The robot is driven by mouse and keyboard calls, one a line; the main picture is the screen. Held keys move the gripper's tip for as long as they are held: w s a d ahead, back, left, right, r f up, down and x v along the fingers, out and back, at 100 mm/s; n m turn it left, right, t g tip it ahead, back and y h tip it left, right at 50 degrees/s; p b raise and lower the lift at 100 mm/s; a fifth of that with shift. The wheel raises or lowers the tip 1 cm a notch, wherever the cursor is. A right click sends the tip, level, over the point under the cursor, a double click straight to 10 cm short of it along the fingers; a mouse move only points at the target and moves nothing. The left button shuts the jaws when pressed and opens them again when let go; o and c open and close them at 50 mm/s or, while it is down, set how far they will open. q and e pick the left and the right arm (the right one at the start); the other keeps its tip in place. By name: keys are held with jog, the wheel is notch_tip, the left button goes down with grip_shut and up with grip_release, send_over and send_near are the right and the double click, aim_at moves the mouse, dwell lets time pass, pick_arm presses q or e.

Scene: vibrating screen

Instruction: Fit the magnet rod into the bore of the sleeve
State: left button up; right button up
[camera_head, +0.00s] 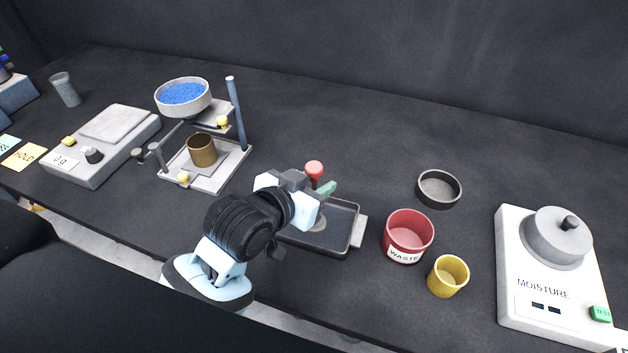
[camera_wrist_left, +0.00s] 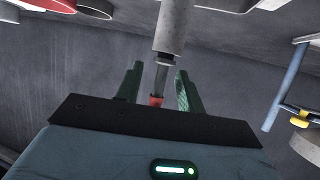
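In the head view a red knob (camera_head: 314,168) on a thin stem shows just behind my left gripper (camera_head: 322,192), above the dark tray (camera_head: 345,235). In the left wrist view the thin grey rod (camera_wrist_left: 160,78) has a red end and meets a wider light grey cylinder (camera_wrist_left: 172,30), which looks like the sleeve. I cannot tell how deep the rod sits in it. The green fingers of my left gripper (camera_wrist_left: 158,88) stand apart on either side of the rod, with gaps on both sides. My gripper's body partly hides the red end. My right gripper is not in view.
A red waste cup (camera_head: 408,246), a yellow cup (camera_head: 447,278) and a dark ring dish (camera_head: 438,199) stand right of the tray. A stand with a blue-filled bowl (camera_head: 183,110) and a blue post (camera_head: 235,112) is at left. The moisture device (camera_head: 545,300) is far right.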

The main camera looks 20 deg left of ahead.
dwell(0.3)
